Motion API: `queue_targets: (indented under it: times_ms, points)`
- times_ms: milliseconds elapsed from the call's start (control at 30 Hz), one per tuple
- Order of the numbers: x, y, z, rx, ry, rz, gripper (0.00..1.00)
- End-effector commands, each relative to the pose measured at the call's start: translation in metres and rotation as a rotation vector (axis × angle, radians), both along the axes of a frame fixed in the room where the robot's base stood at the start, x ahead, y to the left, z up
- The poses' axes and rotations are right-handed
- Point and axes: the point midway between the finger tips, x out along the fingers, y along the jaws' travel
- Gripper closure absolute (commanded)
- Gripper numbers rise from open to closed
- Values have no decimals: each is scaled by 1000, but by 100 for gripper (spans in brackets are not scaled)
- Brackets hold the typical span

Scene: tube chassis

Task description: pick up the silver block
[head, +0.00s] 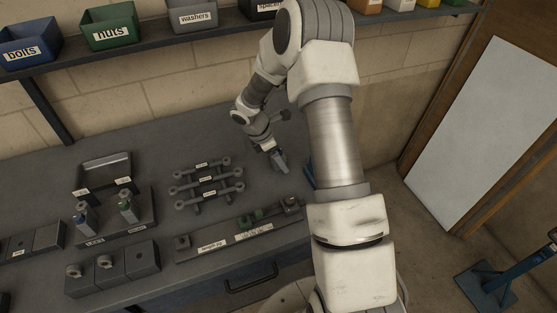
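My gripper (276,157) is at the back right of the grey workbench, pointing down close to the bench top. A small grey shape shows at its tip. I cannot tell whether this is a finger or the silver block, nor whether the fingers are open or shut. No other thing is clearly the silver block. Grey blocks with holes or rings (141,262) sit at the front left of the bench, apart from my gripper.
A rack of grey rods (207,183) stands left of my gripper. A long labelled fixture (240,233) lies in front, and a stand with two small bottles (116,232) is at left. Bins, including a green nuts bin (110,29), line the shelf above. Bare bench lies behind the rack.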

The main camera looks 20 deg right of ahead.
Motion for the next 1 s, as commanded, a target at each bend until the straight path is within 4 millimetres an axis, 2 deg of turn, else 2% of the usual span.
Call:
queue_targets:
  times_ms: [67,500,1000]
  points:
    - [0,0,0,0,0,0,21]
    - [0,0,0,0,0,0,100]
    - [1,0,7,0,-3,-1,100]
